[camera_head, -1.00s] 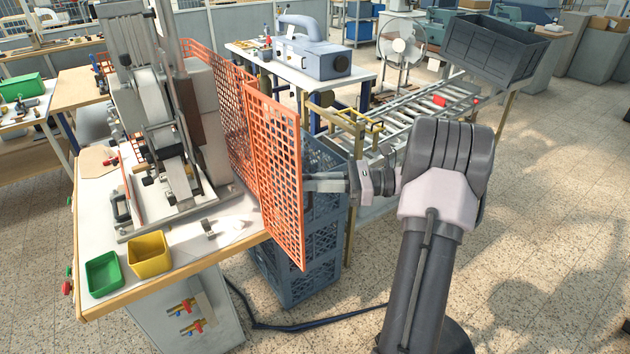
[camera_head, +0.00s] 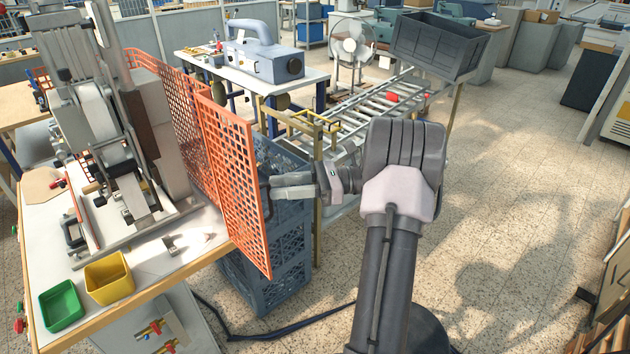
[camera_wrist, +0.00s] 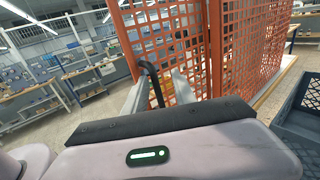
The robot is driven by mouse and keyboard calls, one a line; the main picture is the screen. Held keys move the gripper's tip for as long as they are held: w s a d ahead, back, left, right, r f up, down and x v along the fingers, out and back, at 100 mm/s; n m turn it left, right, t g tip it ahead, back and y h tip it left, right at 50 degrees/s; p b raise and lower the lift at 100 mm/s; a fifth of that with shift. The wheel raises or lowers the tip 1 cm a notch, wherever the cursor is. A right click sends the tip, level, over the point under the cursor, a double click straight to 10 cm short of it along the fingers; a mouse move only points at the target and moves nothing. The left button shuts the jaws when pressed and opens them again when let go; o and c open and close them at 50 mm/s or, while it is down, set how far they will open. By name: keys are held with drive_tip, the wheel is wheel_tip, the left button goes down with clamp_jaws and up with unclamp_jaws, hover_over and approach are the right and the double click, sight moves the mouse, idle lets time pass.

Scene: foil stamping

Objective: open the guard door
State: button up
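The guard door (camera_head: 235,185) is an orange mesh panel at the right edge of the press table. It stands out at an angle from the orange side mesh (camera_head: 165,85), and the press front is uncovered. My gripper (camera_head: 272,190) is at the door's right side in the head view. In the wrist view, the door (camera_wrist: 165,35) is ahead, with a dark curved handle (camera_wrist: 150,72) on it. The fingers of my gripper (camera_wrist: 157,92) are apart, one either side of the handle, with gaps visible. Contact with the handle cannot be told.
The grey press (camera_head: 110,130) stands on the table (camera_head: 200,250), with a green bin (camera_head: 62,306) and a yellow bin (camera_head: 108,279) at its front. Blue-grey crates (camera_head: 285,245) are stacked close below my gripper. A roller conveyor (camera_head: 375,105) lies behind. The floor to the right is clear.

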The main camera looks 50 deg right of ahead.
drive_tip(key=p+v, duration=0.3)
drive_tip(key=v, duration=1.2)
drive_tip(key=shift+s, duration=0.1)
